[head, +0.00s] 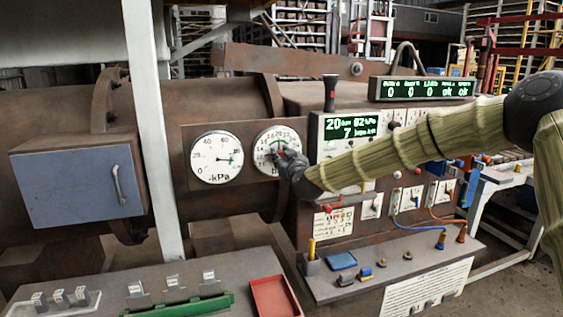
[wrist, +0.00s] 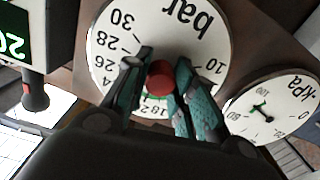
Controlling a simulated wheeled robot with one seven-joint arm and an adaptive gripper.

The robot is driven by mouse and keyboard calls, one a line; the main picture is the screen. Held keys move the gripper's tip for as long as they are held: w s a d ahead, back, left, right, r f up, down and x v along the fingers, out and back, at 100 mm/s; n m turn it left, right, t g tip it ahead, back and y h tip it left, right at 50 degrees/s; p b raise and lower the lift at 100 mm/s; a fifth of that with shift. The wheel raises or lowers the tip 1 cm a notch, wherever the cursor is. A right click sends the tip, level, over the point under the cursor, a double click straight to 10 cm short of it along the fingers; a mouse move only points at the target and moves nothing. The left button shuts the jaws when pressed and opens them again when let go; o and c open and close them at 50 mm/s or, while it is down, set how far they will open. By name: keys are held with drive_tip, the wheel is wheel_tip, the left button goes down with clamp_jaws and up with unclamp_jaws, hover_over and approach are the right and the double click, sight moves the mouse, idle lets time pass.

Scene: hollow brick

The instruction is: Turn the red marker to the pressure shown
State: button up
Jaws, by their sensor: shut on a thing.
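The round white bar gauge (head: 270,138) is on the rusty panel in the head view. It fills the upper middle of the wrist view (wrist: 120,24), upside down, with 10, 26, 28 and 30 readable. The red marker's round knob (wrist: 160,80) sits at the dial's middle, between the teal fingertips of my gripper (wrist: 160,72). My gripper (head: 284,160) is shut on it and covers the dial's lower right in the head view. The marker's pointer is hidden or too small to tell. The green display (head: 352,128) seems to read 20 bar and 82 kPa.
A white kPa gauge (head: 216,157) is left of the bar gauge, also in the wrist view (wrist: 272,108). A black-handled lever (head: 330,92) stands above the display box. A blue door (head: 78,182) and a shelf with a red tray (head: 275,297) lie left and below.

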drive_tip(key=m+b, duration=0.4)
drive_tip(key=b, duration=0.1)
drive_tip(key=shift+f+m, duration=0.25)
drive_tip(key=shift+m, duration=0.05)
drive_tip(key=m+b, duration=0.4)
drive_tip(key=shift+d+m, duration=0.1)
drive_tip(key=shift+m, duration=0.2)
drive_tip(key=m+b, duration=0.3)
drive_tip(key=shift+b, duration=0.3)
drive_tip(key=shift+r+m+b, duration=0.15)
drive_tip(key=shift+m+b, duration=0.7)
drive_tip(key=shift+m, duration=0.4)
drive_tip(key=shift+r+m+b, duration=0.1)
drive_tip(key=shift+m+b, duration=0.75)
drive_tip(key=shift+m, duration=0.4)
drive_tip(key=o, duration=1.1)
drive_tip(key=shift+d, duration=0.15)
drive_tip(key=shift+c, duration=0.2)
drive_tip(key=shift+s, duration=0.1)
